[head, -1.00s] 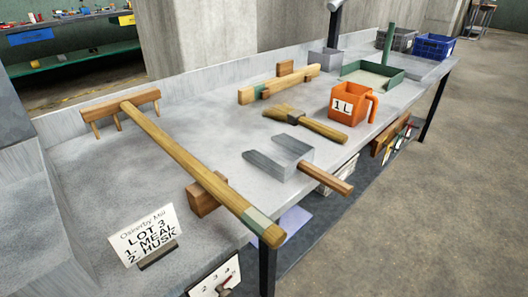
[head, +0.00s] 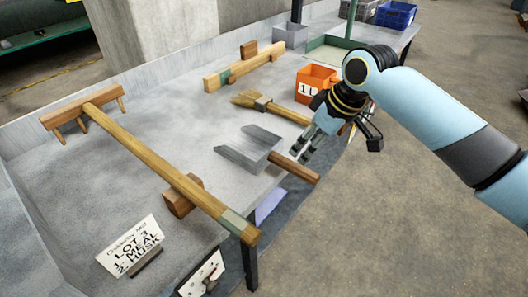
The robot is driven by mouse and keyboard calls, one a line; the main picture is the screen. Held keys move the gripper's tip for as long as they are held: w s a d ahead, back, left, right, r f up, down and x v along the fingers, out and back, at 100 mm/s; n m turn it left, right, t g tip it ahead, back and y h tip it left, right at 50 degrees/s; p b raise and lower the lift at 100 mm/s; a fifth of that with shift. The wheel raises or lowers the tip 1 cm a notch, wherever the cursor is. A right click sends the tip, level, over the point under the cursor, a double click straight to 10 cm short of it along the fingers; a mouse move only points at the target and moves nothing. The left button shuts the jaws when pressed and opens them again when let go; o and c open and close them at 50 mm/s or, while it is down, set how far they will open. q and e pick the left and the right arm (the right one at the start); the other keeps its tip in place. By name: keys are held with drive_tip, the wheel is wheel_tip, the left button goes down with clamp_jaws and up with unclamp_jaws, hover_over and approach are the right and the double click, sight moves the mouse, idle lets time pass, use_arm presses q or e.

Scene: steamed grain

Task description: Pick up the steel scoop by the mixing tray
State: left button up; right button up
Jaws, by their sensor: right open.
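The steel scoop (head: 250,148) lies on the grey bench top, its square metal pan facing left and its wooden handle (head: 295,167) sticking out over the front edge. My right gripper (head: 335,140) is open and empty, above and just right of the handle. In the picture its lower finger comes close to the handle; I cannot tell whether they touch. A green tray (head: 335,54), perhaps the mixing tray, stands farther back, partly hidden by my right arm. My left gripper is out of view.
A wooden brush (head: 285,110) lies behind the scoop. A long-handled wooden rake (head: 150,155) rests to the left, near a lot sign (head: 130,245). Bare bench lies between rake and scoop.

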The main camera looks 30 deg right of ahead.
sight(291, 162)
drive_tip(key=shift+w+r, duration=0.3)
drive_tip(key=shift+r, duration=0.35)
drive_tip(key=b+x, duration=0.1)
drive_tip(key=x, duration=0.4)
drive_tip(key=shift+a+f, duration=0.15)
drive_tip(key=shift+f, duration=0.05)
drive_tip(key=x, duration=0.3)
drive_tip(key=b+x, duration=0.1)
drive_tip(key=x, duration=0.1)
drive_tip(key=shift+s+a+f, duration=0.1)
drive_tip(key=shift+s+a, duration=0.15)
drive_tip(key=shift+c, duration=0.4)
clamp_jaws()
